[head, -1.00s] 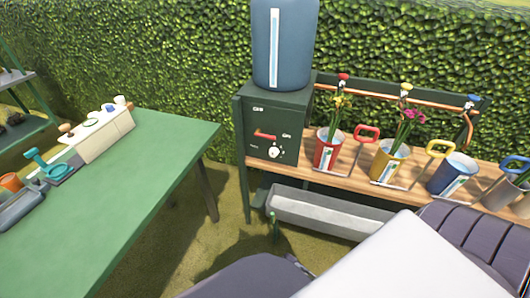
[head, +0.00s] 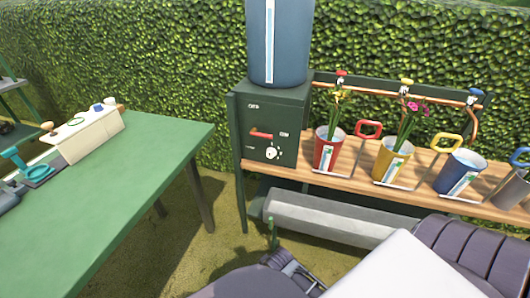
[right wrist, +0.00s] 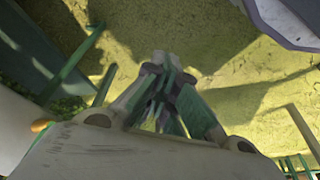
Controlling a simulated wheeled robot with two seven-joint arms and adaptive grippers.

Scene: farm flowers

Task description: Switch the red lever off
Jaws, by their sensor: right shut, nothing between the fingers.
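The red lever (head: 262,135) is on the front of a dark green control box (head: 292,107) under a blue tank. It lies roughly horizontal, pointing toward the label at its right. Another label stands above it, and a white knob (head: 273,153) sits below. My right gripper (right wrist: 168,66) is shut and empty in the right wrist view, above grassy ground and away from the lever. The lever does not show in that view. In the head view my dark arm parts are low in the picture, below the box, touching nothing of it. My left gripper is not in view.
A blue tank (head: 279,42) stands on the box. A wooden bench (head: 350,181) holds red (head: 328,155), yellow (head: 390,163) and blue (head: 459,173) buckets to the right. A grey trough (head: 325,222) is below. A green table (head: 130,185) stands left, with grass between.

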